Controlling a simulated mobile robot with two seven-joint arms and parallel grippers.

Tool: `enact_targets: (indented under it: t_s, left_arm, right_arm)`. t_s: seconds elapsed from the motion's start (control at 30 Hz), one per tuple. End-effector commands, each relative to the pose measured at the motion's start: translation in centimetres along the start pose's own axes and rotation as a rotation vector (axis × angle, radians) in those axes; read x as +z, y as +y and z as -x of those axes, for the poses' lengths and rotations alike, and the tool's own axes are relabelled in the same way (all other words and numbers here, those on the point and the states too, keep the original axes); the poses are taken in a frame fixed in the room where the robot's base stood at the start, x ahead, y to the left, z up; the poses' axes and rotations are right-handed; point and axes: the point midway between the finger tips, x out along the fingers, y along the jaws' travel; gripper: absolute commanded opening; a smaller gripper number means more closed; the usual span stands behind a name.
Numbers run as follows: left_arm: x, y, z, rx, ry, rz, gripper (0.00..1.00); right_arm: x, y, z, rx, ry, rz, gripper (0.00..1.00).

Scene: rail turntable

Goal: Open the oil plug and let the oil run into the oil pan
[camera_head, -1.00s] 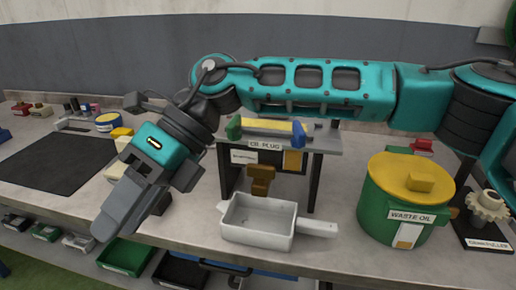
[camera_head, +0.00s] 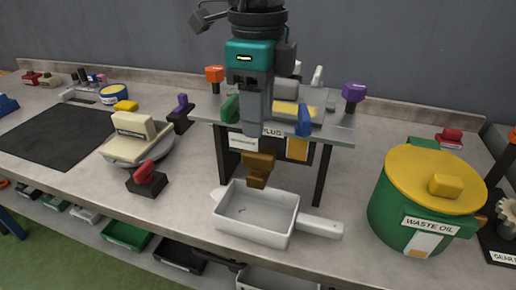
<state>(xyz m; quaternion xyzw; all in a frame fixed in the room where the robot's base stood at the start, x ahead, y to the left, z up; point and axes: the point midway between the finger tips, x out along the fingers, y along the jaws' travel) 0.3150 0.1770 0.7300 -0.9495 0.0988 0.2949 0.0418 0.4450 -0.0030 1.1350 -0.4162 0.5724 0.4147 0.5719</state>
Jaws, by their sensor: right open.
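The brown oil plug (camera_head: 258,168) sticks out below the small raised stand (camera_head: 335,136), whose "PLUG" label is partly covered by my gripper. The white oil pan (camera_head: 270,237) stands on the bench below the plug, its handle pointing right. It looks empty. My right gripper (camera_head: 256,128) points down in front of the stand, with its fingertips just above the plug in the picture. It is open and empty; I cannot tell whether it touches the plug. My left gripper is out of view.
A green "WASTE OIL" can (camera_head: 388,208) with a yellow lid stands at the right. A white bowl (camera_head: 140,148) with a cream block and a red-handled piece (camera_head: 147,178) are at the left. Purple knobs (camera_head: 353,92) flank the stand. A dark mat (camera_head: 55,138) lies at the far left.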

Motion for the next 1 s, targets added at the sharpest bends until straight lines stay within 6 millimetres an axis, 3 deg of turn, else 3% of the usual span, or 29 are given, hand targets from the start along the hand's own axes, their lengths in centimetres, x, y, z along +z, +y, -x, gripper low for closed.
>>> enact_targets:
  t_s: [0.2, 0.4, 0.77, 1.0]
  left_arm:
    - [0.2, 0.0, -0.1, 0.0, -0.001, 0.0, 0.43]
    - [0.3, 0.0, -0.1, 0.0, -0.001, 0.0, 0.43]
    - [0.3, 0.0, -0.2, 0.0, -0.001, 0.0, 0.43]
    - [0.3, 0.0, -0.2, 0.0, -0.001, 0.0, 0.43]
  right_arm:
    - [0.0, 0.1, -4.4, 0.002, 0.002, 0.001, 0.4]
    - [0.0, 0.1, -6.7, 0.003, 0.0, 0.001, 0.4]
    - [0.1, 0.1, -7.2, 0.002, -0.002, 0.001, 0.4]
    - [0.1, 0.1, -7.2, 0.002, -0.002, 0.001, 0.19]
